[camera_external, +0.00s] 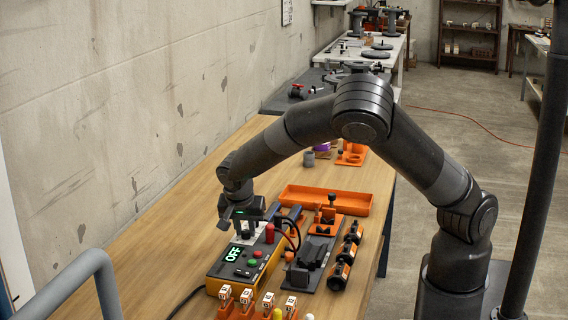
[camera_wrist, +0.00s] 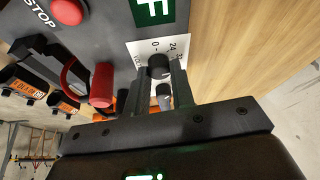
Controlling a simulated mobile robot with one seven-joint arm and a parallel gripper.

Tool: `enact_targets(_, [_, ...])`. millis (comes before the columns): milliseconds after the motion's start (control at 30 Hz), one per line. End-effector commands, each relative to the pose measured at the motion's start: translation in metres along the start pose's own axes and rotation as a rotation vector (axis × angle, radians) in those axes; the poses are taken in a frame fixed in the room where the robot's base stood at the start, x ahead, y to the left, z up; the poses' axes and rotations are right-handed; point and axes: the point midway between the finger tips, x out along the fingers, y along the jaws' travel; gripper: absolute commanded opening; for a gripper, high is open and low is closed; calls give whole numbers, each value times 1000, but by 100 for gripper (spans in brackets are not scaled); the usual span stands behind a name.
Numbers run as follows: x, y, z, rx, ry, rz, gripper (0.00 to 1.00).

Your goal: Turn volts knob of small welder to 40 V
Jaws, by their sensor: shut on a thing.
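My gripper (camera_wrist: 163,75) is shut on the volts knob, one finger on each side. In the external view my gripper (camera_external: 246,232) is over the far end of the welder and hides the knob. The knob's pointer cannot be made out.
A red STOP button (camera_wrist: 67,11) and a red plug (camera_wrist: 103,84) stand near my fingers. An orange tray (camera_external: 325,200), black clamps and orange-labelled cylinders (camera_external: 340,276) lie to the right of the welder. Orange holders (camera_external: 246,305) stand in front. Bare bench lies to the left.

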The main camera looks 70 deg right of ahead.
Motion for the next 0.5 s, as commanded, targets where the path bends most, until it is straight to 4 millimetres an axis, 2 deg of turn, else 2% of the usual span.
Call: enact_targets(500, [1,-3,0,444,-1,187,0])
